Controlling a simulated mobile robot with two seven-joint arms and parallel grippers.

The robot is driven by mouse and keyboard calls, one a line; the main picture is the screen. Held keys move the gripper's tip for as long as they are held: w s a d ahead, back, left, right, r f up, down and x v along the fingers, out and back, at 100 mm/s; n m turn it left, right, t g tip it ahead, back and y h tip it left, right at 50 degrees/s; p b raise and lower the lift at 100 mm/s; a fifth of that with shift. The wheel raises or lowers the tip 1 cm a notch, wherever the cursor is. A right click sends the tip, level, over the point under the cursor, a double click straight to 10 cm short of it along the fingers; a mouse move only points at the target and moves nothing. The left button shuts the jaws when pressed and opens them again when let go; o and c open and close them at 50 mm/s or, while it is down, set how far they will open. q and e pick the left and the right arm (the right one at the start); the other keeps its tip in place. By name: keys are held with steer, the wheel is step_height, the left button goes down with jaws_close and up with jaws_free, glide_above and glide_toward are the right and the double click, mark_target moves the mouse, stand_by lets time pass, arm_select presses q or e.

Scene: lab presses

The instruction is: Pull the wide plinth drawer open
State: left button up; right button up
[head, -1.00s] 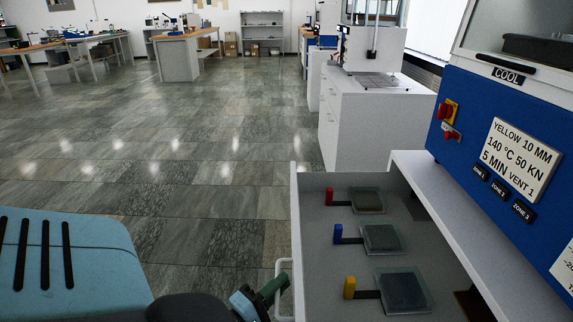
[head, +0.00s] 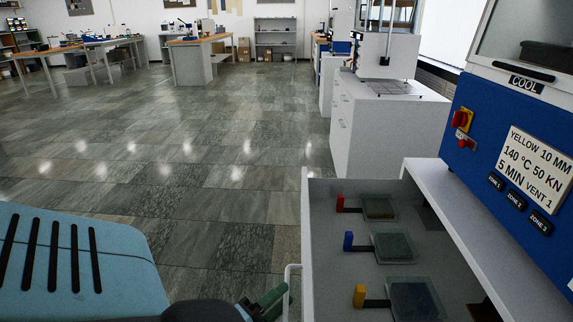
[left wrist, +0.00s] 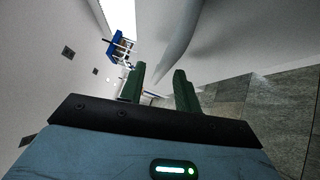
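The wide drawer (head: 307,240) stands pulled out from the white plinth (head: 440,190) under the blue press. Its white bar handle (head: 288,293) is on the front face, at the lower middle of the head view. My left gripper (head: 274,300) is at the handle, its green fingers just left of the bar. In the left wrist view the two fingers (left wrist: 158,88) are apart, with no thing clearly gripped between them. Whether they touch the bar cannot be told. My right gripper is not in view.
In the drawer lie three plates with red (head: 340,202), blue (head: 348,241) and yellow (head: 359,296) handles. The blue press (head: 480,140) stands on the plinth. Another white cabinet (head: 385,125) stands behind. The tiled floor (head: 180,190) to the left is clear.

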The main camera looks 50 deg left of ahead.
arm_select(q)
steer(key=shift+s+d+f, duration=0.1)
steer(key=shift+s, duration=0.8)
steer(key=shift+s+d+f, duration=0.15)
steer(key=shift+s, duration=0.7)
steer(key=shift+s+d+f, duration=0.1)
steer(key=shift+s, duration=0.8)
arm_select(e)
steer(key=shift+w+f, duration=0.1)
